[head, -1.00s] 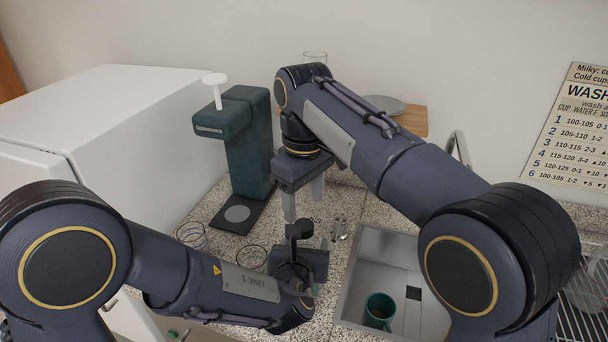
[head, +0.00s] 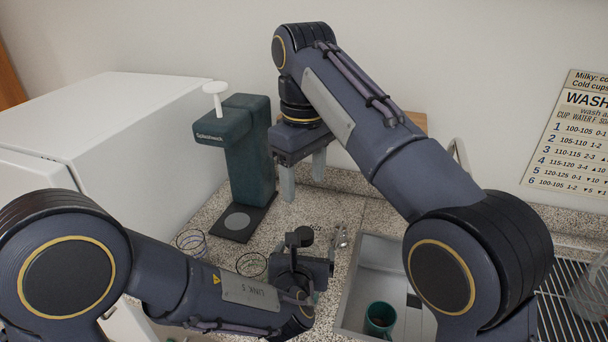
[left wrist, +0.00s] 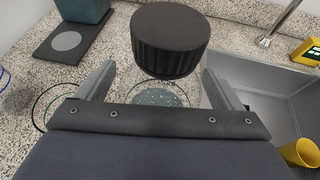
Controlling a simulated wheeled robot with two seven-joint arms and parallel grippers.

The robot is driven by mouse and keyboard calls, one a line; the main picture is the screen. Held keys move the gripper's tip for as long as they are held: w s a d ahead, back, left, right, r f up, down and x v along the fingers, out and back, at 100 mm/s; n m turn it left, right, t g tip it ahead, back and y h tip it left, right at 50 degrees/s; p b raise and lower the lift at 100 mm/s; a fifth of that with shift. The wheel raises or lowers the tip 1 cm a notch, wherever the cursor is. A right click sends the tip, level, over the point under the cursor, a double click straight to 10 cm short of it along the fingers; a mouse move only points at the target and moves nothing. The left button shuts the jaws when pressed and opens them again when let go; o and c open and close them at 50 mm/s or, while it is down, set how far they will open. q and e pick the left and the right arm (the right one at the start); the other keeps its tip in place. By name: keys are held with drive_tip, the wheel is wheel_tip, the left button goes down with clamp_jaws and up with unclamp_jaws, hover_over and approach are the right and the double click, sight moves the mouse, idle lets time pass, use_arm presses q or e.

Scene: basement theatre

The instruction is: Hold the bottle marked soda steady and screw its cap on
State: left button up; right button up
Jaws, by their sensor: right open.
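The clear bottle (left wrist: 157,97) stands between the fingers of my left gripper (left wrist: 158,70) in the left wrist view, and the fingers close on its sides. Its black ribbed cap (left wrist: 170,40) is at the bottle's top; it also shows in the head view (head: 301,237). I cannot tell how tightly the cap sits, and no soda mark is readable. In the head view my left gripper (head: 302,268) is partly hidden behind its own wrist. My right gripper (head: 303,178) is open and empty, its fingers pointing down above the cap and apart from it.
A dark green soda machine (head: 248,150) stands behind left, beside a white appliance (head: 100,115). Glasses (head: 252,264) stand left of my left gripper. A sink (head: 380,252) with a teal mug (head: 380,318) lies right. Small metal items (head: 340,238) lie between.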

use_arm(q)
drive_tip(key=v, duration=0.8)
drive_tip(key=shift+b, duration=0.35)
drive_tip(key=shift+w, duration=0.1)
